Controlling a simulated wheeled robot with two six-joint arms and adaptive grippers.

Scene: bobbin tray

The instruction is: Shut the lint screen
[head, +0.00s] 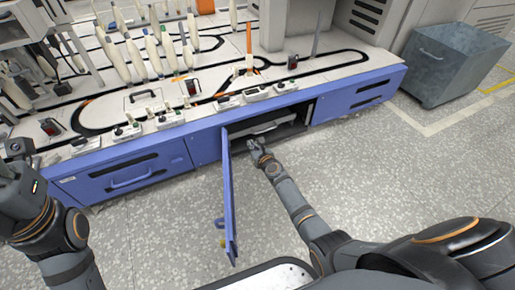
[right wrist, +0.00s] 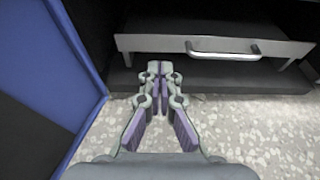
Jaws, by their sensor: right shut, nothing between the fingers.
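The lint screen appears to be the flat grey panel (head: 280,123) inside the open bay of the blue cabinet. In the right wrist view the grey panel (right wrist: 150,43) has a pale bar handle (right wrist: 222,48) and sits above the dark bay floor. How far it stands out is hard to tell. My right gripper (head: 254,144) is at the front of the bay, low and left of the handle. Its fingers (right wrist: 158,68) are shut and empty, apart from the handle. My left gripper (head: 15,150) is at the left edge, partly cut off, its fingers unclear.
The blue door (head: 229,200) of the bay stands swung open to the left of my right arm. A blue drawer front (head: 120,178) is further left. The machine top (head: 320,85) carries several bobbins. A grey bin (head: 450,62) stands at the right. Speckled floor is free at right.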

